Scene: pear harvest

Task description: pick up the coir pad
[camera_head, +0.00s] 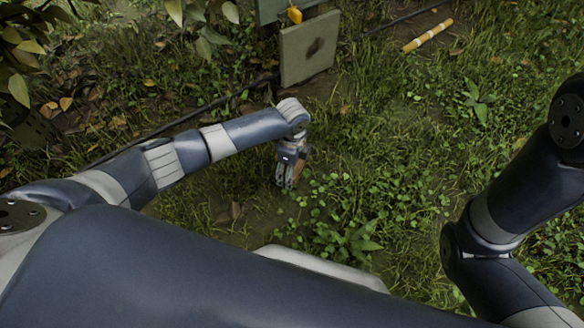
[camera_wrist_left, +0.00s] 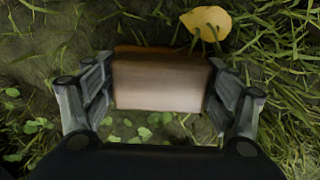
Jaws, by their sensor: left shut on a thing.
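The coir pad, a brown rectangular block (camera_wrist_left: 160,82), is between the two fingers of my left gripper (camera_wrist_left: 158,98) in the left wrist view. The fingers touch its left and right sides and are shut on it. In the head view my left gripper (camera_head: 287,185) points down close over the grass, with a brown edge of the pad (camera_head: 298,172) showing at its right side. The rest of the pad is hidden there by the gripper. I cannot tell whether the pad touches the ground. My right arm shows at the right, but its gripper is out of view.
A pale square board (camera_head: 309,40) with a dark patch stands behind the gripper, a yellow tag (camera_head: 295,14) by its top. A yellow-and-white striped stick (camera_head: 428,36) lies farther back. A yellow, leaf-like thing (camera_wrist_left: 207,22) lies beyond the pad. Grass and low plants lie right of the gripper.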

